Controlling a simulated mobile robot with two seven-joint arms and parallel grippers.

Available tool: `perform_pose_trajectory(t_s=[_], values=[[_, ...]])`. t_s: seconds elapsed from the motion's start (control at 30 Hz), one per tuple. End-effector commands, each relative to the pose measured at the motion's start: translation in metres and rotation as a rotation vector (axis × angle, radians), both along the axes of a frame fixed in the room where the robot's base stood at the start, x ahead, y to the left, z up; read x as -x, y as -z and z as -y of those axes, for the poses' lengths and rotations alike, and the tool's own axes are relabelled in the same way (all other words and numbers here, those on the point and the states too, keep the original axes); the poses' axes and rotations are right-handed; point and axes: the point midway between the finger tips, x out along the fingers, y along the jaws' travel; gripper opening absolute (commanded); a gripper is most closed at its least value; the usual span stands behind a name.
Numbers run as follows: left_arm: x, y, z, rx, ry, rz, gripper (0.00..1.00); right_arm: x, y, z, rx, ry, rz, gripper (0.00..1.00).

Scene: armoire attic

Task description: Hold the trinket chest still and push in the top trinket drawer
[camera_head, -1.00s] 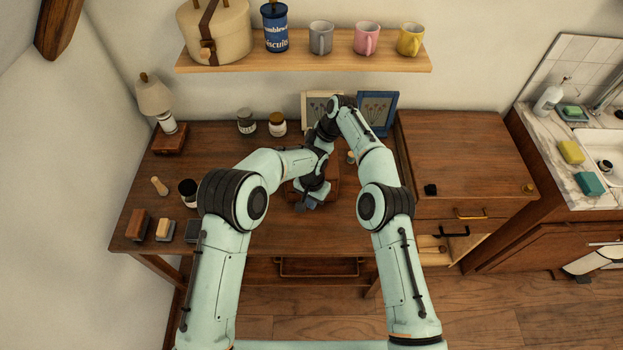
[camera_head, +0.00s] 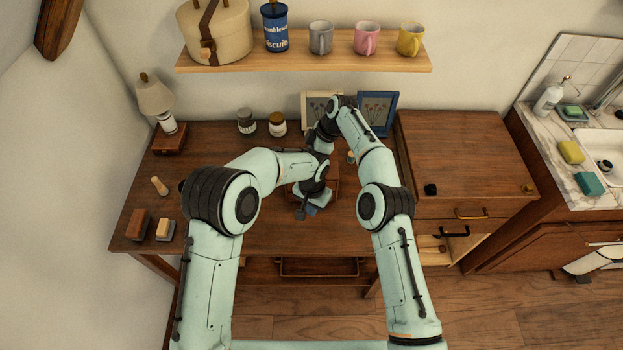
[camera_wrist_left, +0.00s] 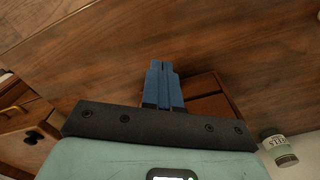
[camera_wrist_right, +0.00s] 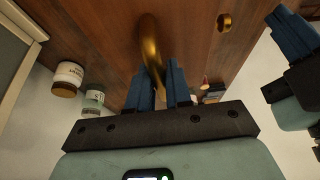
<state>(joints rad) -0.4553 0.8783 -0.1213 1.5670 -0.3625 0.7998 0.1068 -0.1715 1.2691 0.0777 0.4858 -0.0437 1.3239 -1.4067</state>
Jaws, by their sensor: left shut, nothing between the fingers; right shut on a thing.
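The trinket chest (camera_head: 332,182) is a small reddish-brown wooden box on the desk, mostly hidden by my arms in the head view. Part of it shows beside my left fingers in the left wrist view (camera_wrist_left: 206,98). My left gripper (camera_head: 307,212) is shut and empty, low in front of the chest; its blue fingers (camera_wrist_left: 162,85) are together. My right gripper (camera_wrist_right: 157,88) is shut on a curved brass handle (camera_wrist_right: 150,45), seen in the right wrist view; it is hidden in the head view. A brass knob (camera_wrist_right: 224,21) shows nearby. I cannot tell how far the top drawer stands out.
The wooden desk (camera_head: 270,235) holds a lamp (camera_head: 158,105), two jars (camera_head: 262,123), picture frames (camera_head: 377,112) and small brushes and blocks (camera_head: 150,227) at left. A cabinet (camera_head: 465,150) stands at right with a drawer partly out. A shelf (camera_head: 300,58) hangs above.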

Motion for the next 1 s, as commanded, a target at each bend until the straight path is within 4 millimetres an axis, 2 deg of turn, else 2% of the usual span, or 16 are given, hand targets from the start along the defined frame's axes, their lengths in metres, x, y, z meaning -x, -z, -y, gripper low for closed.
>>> perform_pose_trajectory(t_s=[0.5,0.83,0.87,0.93,1.0], values=[[0.0,-0.051,0.001,0.001,0.002,0.002,0.0,0.001,0.001,0.0,0.001,-0.002,-0.004,0.0],[0.0,-0.055,0.0,0.0,0.001,0.0,0.0,0.001,0.001,0.0,0.001,-0.002,-0.004,0.0],[0.0,-0.055,0.0,0.0,0.001,0.0,0.0,0.001,0.001,0.0,0.001,-0.002,-0.004,0.26],[0.0,-0.055,0.0,0.0,0.001,0.0,0.0,0.001,0.001,0.0,0.001,-0.001,-0.003,0.48],[0.0,-0.055,0.0,0.0,0.001,0.0,0.0,0.001,0.001,0.0,0.001,-0.001,-0.003,0.49]])
